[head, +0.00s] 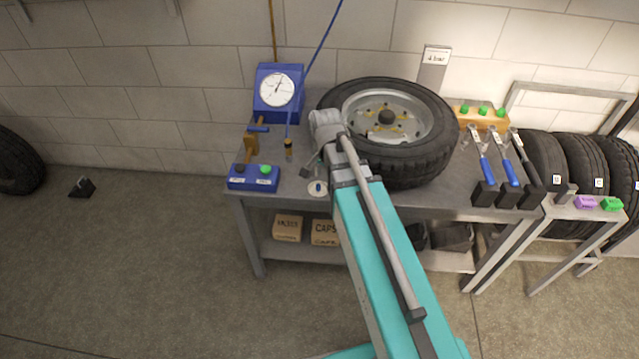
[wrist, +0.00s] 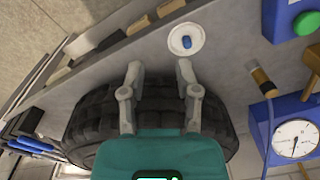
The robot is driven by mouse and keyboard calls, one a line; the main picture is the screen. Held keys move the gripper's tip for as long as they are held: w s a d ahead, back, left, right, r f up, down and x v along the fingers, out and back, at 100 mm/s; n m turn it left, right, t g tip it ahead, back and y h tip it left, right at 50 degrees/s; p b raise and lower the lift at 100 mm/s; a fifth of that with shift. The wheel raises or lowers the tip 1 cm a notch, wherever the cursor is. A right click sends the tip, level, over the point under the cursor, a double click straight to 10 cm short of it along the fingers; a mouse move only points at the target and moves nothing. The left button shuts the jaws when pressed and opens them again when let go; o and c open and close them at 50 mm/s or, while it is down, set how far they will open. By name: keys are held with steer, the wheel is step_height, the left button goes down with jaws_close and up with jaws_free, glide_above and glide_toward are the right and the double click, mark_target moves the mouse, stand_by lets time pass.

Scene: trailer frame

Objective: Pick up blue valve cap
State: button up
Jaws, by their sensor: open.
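The blue valve cap (wrist: 187,42) lies in a small round white dish (wrist: 174,50) on the grey workbench. It also shows in the head view (head: 318,187), near the bench's front edge, left of my arm. My gripper (wrist: 160,68) is open and empty, with its two fingers apart. In the wrist view the cap lies beyond the fingertips, a little right of the middle between them. The fingers do not touch the cap or the dish.
A tyre on a rim (head: 408,165) lies on the bench beside my arm. A blue gauge box (head: 279,91), a button box (head: 253,178) and a hose with a brass end (head: 288,146) stand to the left. Blue-handled tools (head: 504,163) are at the right.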

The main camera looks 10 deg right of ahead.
steer(key=w+m, duration=0.7)
steer(key=m, duration=0.5)
steer(key=shift+w, duration=0.4)
steer(key=shift+f, duration=0.1)
steer(key=b, duration=0.9)
glide_above(318, 185)
step_height(318, 185, down, 8)
steer(key=shift+d+f, duration=0.1)
steer(key=shift+f, duration=0.1)
steer(key=shift+s+f+b, duration=0.1)
steer(key=shift+f+b, duration=2.35)
steer(key=shift+f, duration=0.15)
steer(key=c, duration=0.6)
